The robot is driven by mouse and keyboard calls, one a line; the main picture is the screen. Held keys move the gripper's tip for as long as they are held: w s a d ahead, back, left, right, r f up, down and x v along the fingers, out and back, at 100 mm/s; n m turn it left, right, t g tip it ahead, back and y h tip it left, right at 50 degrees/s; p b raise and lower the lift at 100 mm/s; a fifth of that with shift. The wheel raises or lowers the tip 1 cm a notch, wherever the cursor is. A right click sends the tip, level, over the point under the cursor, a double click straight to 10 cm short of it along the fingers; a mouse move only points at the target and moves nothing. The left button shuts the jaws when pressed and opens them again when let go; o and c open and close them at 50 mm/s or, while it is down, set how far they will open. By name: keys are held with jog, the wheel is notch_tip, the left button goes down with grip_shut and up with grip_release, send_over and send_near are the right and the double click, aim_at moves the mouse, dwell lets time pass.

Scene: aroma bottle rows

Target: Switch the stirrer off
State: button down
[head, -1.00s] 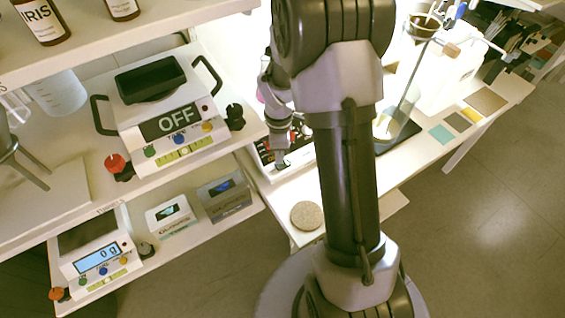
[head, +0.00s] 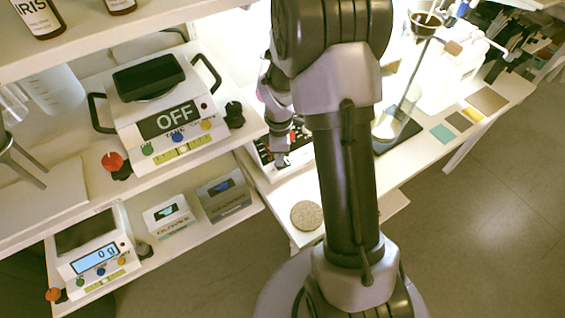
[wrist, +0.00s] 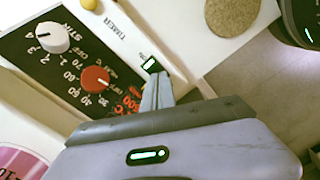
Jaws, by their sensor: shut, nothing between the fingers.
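The stirrer (head: 269,174) is a white unit with a dark front panel, partly hidden behind my arm in the head view. In the wrist view its black panel (wrist: 75,72) carries a white knob (wrist: 52,37) beside "STIR" lettering and a red knob (wrist: 95,79) with a number scale. A small black switch-like piece with a lit green window (wrist: 150,65) sits at the panel's right end. My gripper (wrist: 157,80) is shut and empty, its tips right beside that piece; contact cannot be told. My gripper (head: 281,160) also shows over the stirrer's front.
A round cork mat (head: 307,215) lies on the bench in front of the stirrer. To the left, shelves hold a device reading "OFF" (head: 165,115), a scale reading 0 g (head: 95,258) and small boxes (head: 222,195). A glass vessel (head: 385,125) stands right of my arm.

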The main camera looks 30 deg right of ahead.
jog(key=shift+f, duration=0.4)
jog(key=shift+r, duration=0.1)
notch_tip(320, 180, up, 7)
jog(key=p, duration=0.6)
dwell(0.3)
